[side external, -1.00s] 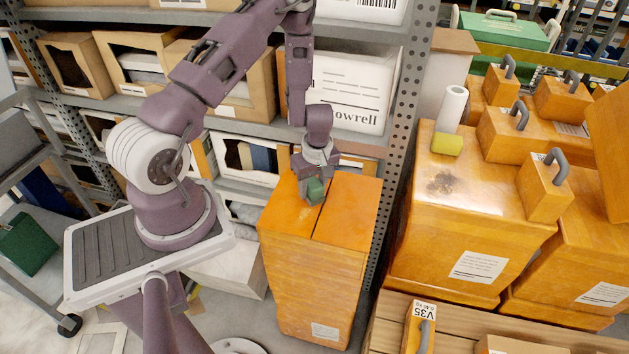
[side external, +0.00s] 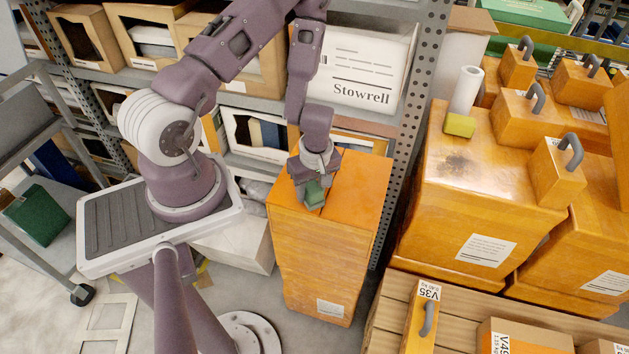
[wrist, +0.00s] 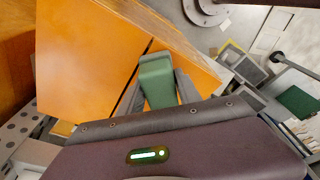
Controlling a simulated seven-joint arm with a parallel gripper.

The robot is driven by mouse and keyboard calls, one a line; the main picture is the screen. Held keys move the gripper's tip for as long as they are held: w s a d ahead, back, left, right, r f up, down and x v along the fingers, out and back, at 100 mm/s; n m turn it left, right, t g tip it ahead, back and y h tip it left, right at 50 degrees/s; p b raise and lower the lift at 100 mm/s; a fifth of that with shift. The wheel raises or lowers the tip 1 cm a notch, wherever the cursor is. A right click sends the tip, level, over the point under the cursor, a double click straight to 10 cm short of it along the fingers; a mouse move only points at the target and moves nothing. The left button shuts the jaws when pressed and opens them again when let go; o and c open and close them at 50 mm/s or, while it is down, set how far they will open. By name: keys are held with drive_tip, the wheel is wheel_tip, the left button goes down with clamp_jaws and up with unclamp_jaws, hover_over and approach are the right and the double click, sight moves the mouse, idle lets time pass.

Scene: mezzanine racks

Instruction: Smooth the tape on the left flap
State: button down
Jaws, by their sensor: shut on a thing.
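A tall orange box (side external: 325,255) stands on the floor, its top split by a dark seam into a left flap (side external: 284,203) and a right flap (side external: 357,190). My gripper (side external: 312,192) is over the top, near the seam and the front edge. It is shut on a green block (side external: 314,196). In the wrist view the green block (wrist: 157,80) sits between the fingers and covers part of the seam. I cannot make out any tape, nor tell whether the block touches the box. My gripper hides part of the seam.
Shelves with a white Stowrell carton (side external: 365,75) stand behind. To the right is another orange box (side external: 465,190), with a yellow-green block (side external: 460,125) and a white roll (side external: 467,90) on top. A grey cart (side external: 65,240) is at the left. A wooden pallet (side external: 380,322) lies at front right.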

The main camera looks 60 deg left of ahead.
drive_tip(key=shift+s+d, duration=0.25)
drive_tip(key=shift+d, duration=0.05)
wheel_tip(320, 180, up, 3)
drive_tip(key=shift+w+f, duration=0.1)
drive_tip(key=shift+r, duration=2.8)
drive_tip(key=shift+a, duration=0.1)
